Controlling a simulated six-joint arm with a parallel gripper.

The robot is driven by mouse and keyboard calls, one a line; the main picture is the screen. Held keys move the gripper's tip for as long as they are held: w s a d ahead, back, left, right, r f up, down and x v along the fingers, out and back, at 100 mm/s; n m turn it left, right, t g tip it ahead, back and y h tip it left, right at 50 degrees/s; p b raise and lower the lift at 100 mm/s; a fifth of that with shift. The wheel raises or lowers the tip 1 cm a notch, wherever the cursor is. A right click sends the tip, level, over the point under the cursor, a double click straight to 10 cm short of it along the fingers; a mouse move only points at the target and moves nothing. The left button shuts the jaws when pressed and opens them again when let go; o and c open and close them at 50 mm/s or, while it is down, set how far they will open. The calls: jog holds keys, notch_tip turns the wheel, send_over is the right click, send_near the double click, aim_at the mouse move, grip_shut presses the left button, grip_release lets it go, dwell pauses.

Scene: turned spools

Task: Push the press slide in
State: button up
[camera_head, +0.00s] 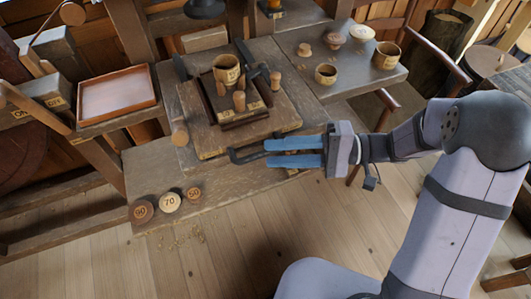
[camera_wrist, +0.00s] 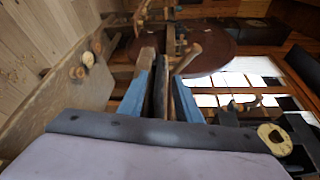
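The press (camera_head: 208,140) is a dark wooden block on the bench, with a slide bed and low dark rails on top. A black bent handle (camera_head: 243,157) sticks out at its front edge, near my fingertips. My gripper (camera_head: 268,153) reaches in from the right with two blue fingers a little apart, level with the handle. In the wrist view, my gripper's blue fingers (camera_wrist: 162,78) stand on either side of a dark bar (camera_wrist: 158,98), with a gap visible beside it. How far the slide sits inside the press is hard to tell.
A spool-like cup (camera_head: 226,70) and several wooden pegs stand on the press. Round tokens (camera_head: 170,202) marked 90, 70 and 50 lie on the front bench. A shallow tray (camera_head: 117,94) is at left. Small bowls (camera_head: 326,74) stand on the right table.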

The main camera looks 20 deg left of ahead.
jog(key=shift+v, duration=1.3)
jog(key=shift+r, duration=0.1)
jog(key=c, duration=0.7)
jog(key=shift+s+r+p, duration=0.25)
jog(key=shift+r+p, duration=0.1)
jog(key=shift+p, duration=0.25)
grip_shut()
notch_tip(320, 180, up, 9)
jog(key=n+t+h+p, duration=0.3)
jog(key=n+t+h, duration=0.4)
jog(key=n, duration=1.6)
jog(key=shift+d+r+t+h, duration=0.2)
jog(key=shift+d+t+h, duration=0.1)
jog(key=shift+h, duration=0.3)
